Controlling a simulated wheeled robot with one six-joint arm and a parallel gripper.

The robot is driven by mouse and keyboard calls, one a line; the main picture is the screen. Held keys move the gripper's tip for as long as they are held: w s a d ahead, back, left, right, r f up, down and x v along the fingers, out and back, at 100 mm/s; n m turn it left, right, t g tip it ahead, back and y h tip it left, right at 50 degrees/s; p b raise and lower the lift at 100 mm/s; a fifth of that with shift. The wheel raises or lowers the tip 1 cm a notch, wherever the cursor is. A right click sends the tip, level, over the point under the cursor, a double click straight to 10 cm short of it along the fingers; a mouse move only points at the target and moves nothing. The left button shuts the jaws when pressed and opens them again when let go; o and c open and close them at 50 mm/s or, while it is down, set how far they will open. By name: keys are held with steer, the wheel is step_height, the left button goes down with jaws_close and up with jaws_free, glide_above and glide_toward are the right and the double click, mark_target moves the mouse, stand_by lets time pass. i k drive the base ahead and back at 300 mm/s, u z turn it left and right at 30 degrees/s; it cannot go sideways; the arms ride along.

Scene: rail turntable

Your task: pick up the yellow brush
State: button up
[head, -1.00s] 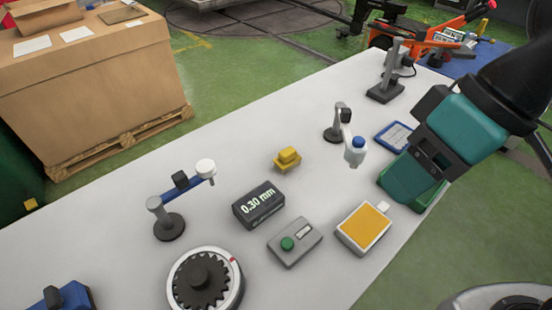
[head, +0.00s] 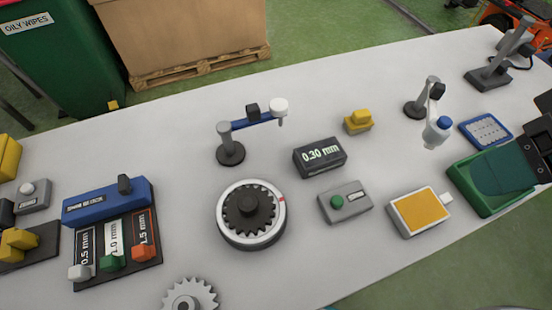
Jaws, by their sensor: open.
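A small yellow block-shaped thing with a raised top on a wider base (head: 358,122), which looks like the yellow brush, stands on the light grey table (head: 390,95). It is right of centre, behind the 0.30 mm display. Its bristles cannot be made out. Part of my gripper (head: 539,142) shows dark at the right edge, beside the green tray, well to the right of the yellow thing and apart from it. My gripper is open. Its fingertips are not clear, and I see nothing held.
The black display (head: 320,157) and a grey button box (head: 345,202) stand in front of the yellow thing. A jointed stand (head: 230,150) is to its left, and another with a blue-capped bottle (head: 437,132) to its right. The gear dial (head: 250,215) is nearer.

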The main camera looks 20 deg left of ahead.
mark_target(360, 122)
steer(key=u, duration=3.25)
steer(key=k, duration=1.4)
steer(key=z, duration=1.45)
steer(key=i, duration=0.5)
steer(key=u, duration=0.1)
